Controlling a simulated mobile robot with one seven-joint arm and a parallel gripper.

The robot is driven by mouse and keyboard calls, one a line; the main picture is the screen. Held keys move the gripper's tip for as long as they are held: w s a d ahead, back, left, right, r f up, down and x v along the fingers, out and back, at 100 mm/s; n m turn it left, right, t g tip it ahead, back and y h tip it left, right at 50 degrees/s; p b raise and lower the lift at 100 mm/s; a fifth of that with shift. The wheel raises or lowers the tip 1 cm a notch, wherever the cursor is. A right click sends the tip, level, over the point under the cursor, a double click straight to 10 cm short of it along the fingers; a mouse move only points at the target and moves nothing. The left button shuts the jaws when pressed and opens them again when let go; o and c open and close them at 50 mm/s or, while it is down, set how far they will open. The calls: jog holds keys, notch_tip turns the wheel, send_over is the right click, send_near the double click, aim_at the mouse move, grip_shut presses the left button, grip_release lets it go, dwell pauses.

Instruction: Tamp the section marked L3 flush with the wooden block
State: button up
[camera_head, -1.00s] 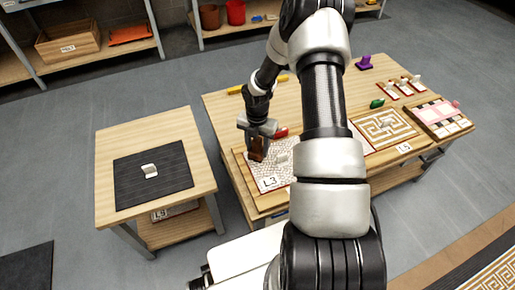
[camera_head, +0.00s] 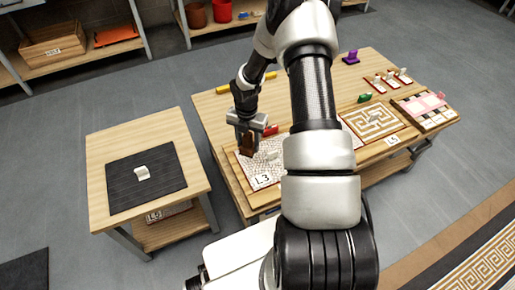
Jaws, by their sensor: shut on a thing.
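The section marked L3 (camera_head: 262,181) is a pale speckled mosaic panel at the left end of the large wooden table. A small whitish piece (camera_head: 272,154) stands on it. My gripper (camera_head: 247,143) is over the panel's back left part, shut on a brown wooden block (camera_head: 247,147) held upright with its lower end at or close to the panel surface. I cannot tell whether the block touches the panel. My arm hides the panel's right side.
A red object (camera_head: 270,130) lies behind the panel, and a yellow bar (camera_head: 222,89) lies farther back. The maze-patterned panel L5 (camera_head: 374,121) is to the right. A smaller table (camera_head: 110,142) with a dark mat (camera_head: 125,188) and a white piece (camera_head: 142,173) stands at left.

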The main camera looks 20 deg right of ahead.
jog(key=shift+f+b, duration=1.7)
jog(key=shift+f, duration=1.1)
jog(key=shift+f+b, duration=0.35)
jog(key=shift+f, duration=0.35)
jog(key=shift+r, duration=0.15)
jog(key=shift+r+p, duration=2.8)
jog(key=shift+r, duration=0.7)
